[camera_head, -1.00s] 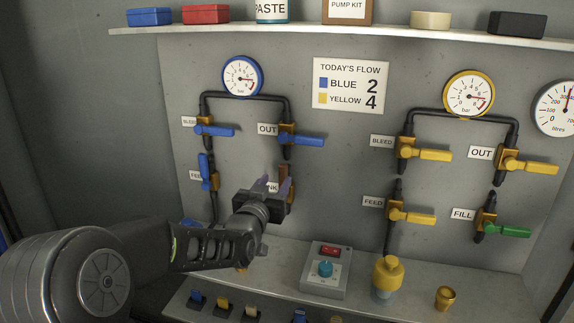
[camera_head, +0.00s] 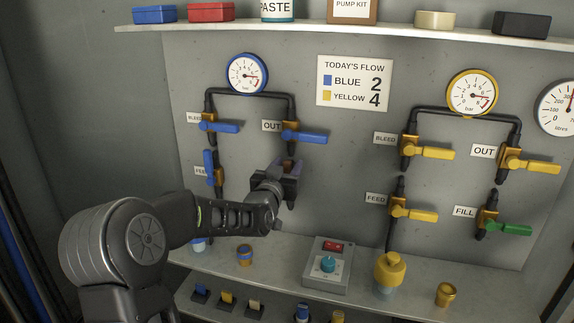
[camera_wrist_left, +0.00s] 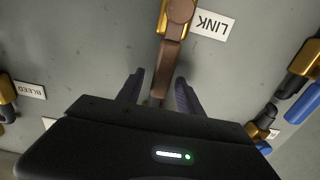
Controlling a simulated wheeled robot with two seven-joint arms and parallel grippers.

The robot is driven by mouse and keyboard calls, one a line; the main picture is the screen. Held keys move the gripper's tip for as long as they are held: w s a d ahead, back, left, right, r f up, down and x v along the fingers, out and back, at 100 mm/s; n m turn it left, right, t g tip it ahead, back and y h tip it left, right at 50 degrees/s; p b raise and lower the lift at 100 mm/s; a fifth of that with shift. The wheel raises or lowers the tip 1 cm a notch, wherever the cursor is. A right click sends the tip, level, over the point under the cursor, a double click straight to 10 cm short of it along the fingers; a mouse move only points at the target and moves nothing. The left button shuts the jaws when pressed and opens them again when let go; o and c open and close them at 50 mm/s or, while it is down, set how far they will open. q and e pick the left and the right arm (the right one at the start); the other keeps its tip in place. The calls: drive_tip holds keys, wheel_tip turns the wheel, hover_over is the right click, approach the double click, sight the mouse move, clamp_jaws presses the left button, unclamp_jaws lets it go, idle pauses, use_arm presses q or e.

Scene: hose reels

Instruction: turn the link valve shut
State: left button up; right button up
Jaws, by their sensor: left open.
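The link valve's brown handle (camera_wrist_left: 170,62) runs from its brass body (camera_wrist_left: 178,14) down between my left gripper's fingers in the left wrist view. The upside-down LINK label (camera_wrist_left: 212,23) is beside it. My left gripper (camera_wrist_left: 158,92) is open, one finger on each side of the handle's end; I cannot tell if either touches it. In the head view my left gripper (camera_head: 287,178) hides most of the valve. Only a bit of the brown handle (camera_head: 289,165) shows there, and the label is hidden. My right gripper is not in view.
Blue-handled OUT valve (camera_head: 305,137) is just above my gripper; blue FEED valve (camera_head: 211,167) and BLEED valve (camera_head: 219,126) are to its left. Yellow valves (camera_head: 412,213) stand farther right. Below is a ledge with a control box (camera_head: 325,268) and a yellow-capped bottle (camera_head: 389,270).

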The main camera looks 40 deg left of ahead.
use_arm(q)
drive_tip(key=shift+c, duration=0.2)
clamp_jaws()
idle(0.3)
idle(1.0)
